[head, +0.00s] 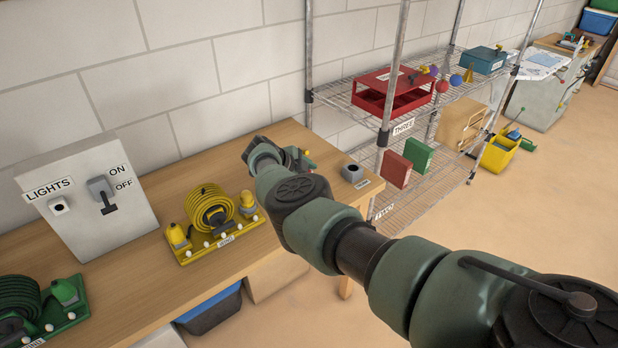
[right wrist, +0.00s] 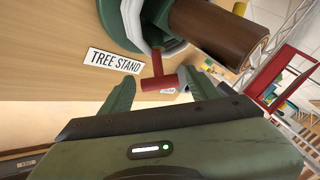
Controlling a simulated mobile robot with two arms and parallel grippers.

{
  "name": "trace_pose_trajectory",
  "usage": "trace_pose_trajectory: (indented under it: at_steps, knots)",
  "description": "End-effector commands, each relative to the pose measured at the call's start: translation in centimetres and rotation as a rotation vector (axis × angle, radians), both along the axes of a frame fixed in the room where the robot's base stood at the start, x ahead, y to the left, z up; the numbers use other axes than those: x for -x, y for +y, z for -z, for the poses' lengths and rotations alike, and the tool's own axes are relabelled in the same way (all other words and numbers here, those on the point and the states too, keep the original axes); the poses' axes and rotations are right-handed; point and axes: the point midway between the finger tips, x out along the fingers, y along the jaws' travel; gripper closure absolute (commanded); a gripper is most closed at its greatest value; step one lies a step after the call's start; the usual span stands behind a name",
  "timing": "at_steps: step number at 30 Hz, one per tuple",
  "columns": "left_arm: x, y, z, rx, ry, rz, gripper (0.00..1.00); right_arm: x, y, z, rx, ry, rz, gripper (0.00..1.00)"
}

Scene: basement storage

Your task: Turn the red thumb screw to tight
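The red thumb screw (right wrist: 158,76) shows in the right wrist view as a T-shaped handle on the side of the green tree stand (right wrist: 122,25). A brown trunk (right wrist: 215,38) stands in the tree stand. My right gripper (right wrist: 160,88) is open, with one finger on each side of the screw handle. I cannot tell whether either finger touches it. In the head view my right arm reaches over the workbench and hides most of the stand. My left gripper is not in view.
A "TREE STAND" label (right wrist: 114,61) lies on the workbench (head: 130,300). A yellow cord board (head: 215,222), a lights switch box (head: 88,200) and a small grey block (head: 352,173) are on the bench. A wire shelf (head: 400,112) with a red box stands to the right.

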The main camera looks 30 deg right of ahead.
Motion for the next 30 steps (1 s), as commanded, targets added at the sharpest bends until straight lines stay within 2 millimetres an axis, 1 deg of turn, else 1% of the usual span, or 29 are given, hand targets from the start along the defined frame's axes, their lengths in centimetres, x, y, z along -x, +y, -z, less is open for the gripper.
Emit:
trace_pose_trajectory:
  at_steps: [7, 10, 16, 21, 25, 30]
  knots:
    - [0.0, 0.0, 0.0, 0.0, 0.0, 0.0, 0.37, -0.1, 0.1, -0.1, 0.0, -0.001, -0.003, 0.4]
    - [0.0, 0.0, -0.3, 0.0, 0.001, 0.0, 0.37, -0.1, 0.4, -0.5, 0.0, -0.002, -0.004, 0.4]
    - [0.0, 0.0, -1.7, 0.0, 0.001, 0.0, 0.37, 0.2, 2.2, -2.6, 0.0, -0.002, -0.004, 0.4]
    - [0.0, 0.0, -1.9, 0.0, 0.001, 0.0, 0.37, 0.4, 4.1, -4.3, 0.0, -0.004, -0.002, 0.4]
    - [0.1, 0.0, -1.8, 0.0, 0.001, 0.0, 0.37, 0.6, 5.0, -5.2, -0.001, -0.001, -0.002, 0.4]
    - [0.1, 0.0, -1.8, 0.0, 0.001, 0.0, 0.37, 0.8, 5.3, -5.6, -0.001, 0.0, -0.001, 0.4]
